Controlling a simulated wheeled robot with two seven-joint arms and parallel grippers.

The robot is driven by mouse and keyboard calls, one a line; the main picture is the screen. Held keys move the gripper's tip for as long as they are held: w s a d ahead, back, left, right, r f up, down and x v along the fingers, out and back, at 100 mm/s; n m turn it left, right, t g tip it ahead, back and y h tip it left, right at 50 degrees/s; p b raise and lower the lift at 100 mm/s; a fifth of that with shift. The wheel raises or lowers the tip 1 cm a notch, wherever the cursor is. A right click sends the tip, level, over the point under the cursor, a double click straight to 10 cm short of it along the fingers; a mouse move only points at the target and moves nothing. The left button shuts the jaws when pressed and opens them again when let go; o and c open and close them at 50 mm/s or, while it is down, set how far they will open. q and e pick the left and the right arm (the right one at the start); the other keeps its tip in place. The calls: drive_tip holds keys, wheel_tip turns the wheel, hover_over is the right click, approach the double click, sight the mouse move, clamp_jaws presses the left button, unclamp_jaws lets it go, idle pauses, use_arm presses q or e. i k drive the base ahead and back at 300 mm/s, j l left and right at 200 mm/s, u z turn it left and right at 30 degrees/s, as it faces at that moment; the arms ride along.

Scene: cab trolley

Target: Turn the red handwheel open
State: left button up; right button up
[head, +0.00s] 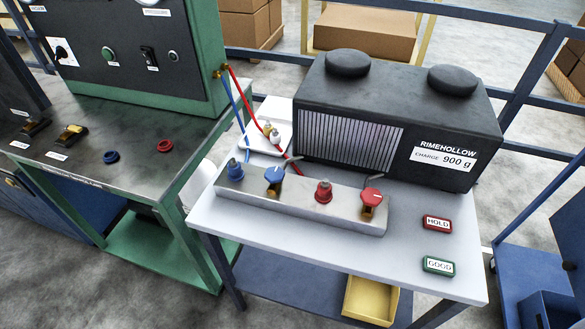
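The red handwheel (372,195) is a round red knob with a small white mark on top. It sits above a brass-coloured stem near the right end of a grey metal manifold block (300,207). A matching blue handwheel (273,175) sits on the same block, left of the middle. A blue fitting (235,169) stands at the block's left end and a red fitting (323,191) stands between the two handwheels. Neither of my grippers is in this view, and nothing touches the red handwheel.
The manifold lies on a white trolley top (430,290). Behind it stands a dark unit (400,115) labelled RIMEHOLLOW. A red HOLD block (437,222) and a green GOOD block (438,265) lie at right. Red and blue hoses run from the green cabinet (205,60) at left.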

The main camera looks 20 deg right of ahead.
sight(370, 196)
drive_tip(key=l+z, duration=0.15)
drive_tip(key=z, duration=1)
